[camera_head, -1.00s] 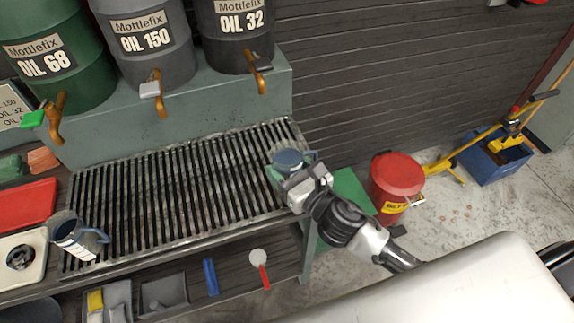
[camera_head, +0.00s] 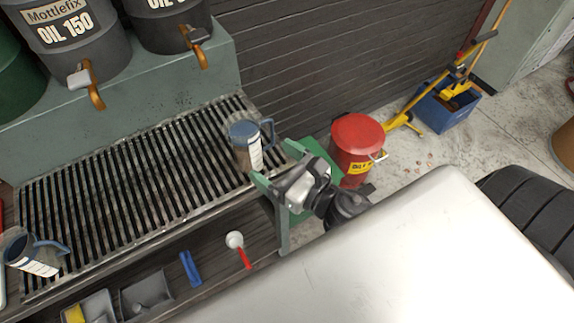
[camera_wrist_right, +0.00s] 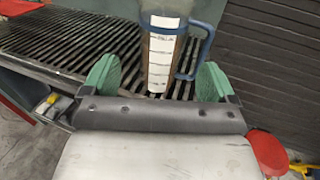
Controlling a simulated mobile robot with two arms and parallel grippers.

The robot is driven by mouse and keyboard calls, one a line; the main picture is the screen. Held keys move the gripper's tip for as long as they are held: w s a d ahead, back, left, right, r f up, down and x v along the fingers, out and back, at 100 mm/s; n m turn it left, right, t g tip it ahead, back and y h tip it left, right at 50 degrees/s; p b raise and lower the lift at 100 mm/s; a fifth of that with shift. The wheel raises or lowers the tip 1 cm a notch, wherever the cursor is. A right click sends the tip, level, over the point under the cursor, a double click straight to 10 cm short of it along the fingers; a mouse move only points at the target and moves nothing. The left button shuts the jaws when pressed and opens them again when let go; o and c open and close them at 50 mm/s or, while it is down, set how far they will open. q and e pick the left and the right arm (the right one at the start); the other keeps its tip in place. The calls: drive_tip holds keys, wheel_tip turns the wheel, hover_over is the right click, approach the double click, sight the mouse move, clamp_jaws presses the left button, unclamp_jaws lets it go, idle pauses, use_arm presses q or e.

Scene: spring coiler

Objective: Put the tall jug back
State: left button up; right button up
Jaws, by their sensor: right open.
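A clear jug with a blue rim, blue handle and white measuring scale (camera_head: 246,150) stands upright on the right end of the drain grate (camera_head: 140,185). Its lower part shows large in the right wrist view (camera_wrist_right: 163,50), with its top cut off. A similar jug (camera_head: 33,256) is at the grate's left end. My right gripper (camera_head: 275,165) is open and empty, just in front of the right-hand jug. In the right wrist view its green fingers (camera_wrist_right: 158,78) are spread on either side of that jug, which appears beyond them. My left gripper is not in view.
A shelf below holds a blue item (camera_head: 190,268) and a red-handled tool (camera_head: 240,248). A red bin (camera_head: 357,145) stands right of my gripper. The grate's middle is clear.

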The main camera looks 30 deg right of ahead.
drive_tip(key=v, duration=0.3)
drive_tip(key=shift+b, duration=0.35)
